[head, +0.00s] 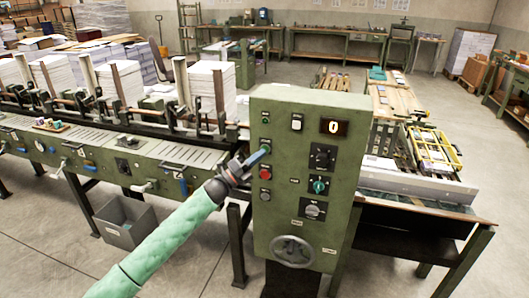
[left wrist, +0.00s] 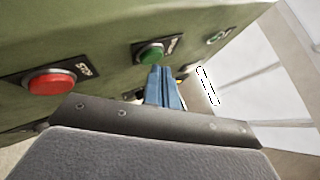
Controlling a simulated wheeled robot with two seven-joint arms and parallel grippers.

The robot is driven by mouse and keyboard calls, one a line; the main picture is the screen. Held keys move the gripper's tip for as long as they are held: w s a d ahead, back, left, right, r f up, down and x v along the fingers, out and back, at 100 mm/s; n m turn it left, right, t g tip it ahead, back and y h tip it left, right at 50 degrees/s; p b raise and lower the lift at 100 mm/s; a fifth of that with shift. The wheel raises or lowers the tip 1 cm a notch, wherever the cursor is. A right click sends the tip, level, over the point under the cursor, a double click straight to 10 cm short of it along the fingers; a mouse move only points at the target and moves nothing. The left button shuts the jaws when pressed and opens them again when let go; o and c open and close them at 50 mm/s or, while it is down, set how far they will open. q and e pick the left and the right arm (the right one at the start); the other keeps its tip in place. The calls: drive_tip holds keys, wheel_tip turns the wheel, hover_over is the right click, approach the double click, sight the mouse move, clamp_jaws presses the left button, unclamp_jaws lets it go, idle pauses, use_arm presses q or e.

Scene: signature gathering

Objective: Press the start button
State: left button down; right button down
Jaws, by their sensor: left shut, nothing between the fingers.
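The green control panel (head: 285,215) stands upright in the middle of the head view. In the left wrist view its green button (left wrist: 151,53) has a black label plate that is hard to read. The red button (left wrist: 50,82), labelled STOP, lies to its left; it also shows in the head view (head: 265,174). My left gripper (head: 261,154) is at the panel face, just above the red button. Its blue fingers (left wrist: 163,88) are closed and empty, with tips close to the green button's lower edge. Contact cannot be told. My right gripper is out of view.
The panel also carries a counter display (head: 334,127), dark knobs and a handwheel (head: 292,252). The gathering machine (head: 85,150) with paper stacks runs left of the panel. A grey bin (head: 125,222) stands on the floor below it. A table (head: 425,205) is at the right.

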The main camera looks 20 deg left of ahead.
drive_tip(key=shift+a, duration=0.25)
use_arm(q)
drive_tip(key=shift+w, duration=0.4)
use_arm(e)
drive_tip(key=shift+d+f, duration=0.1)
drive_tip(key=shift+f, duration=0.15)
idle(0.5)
use_arm(q)
drive_tip(key=shift+s+b, duration=0.3)
drive_tip(key=shift+s, duration=0.55)
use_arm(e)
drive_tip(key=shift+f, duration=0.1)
use_arm(q)
drive_tip(key=shift+s, duration=0.1)
drive_tip(key=s, duration=0.4)
drive_tip(key=shift+s+a, duration=0.1)
drive_tip(key=shift+s, duration=0.3)
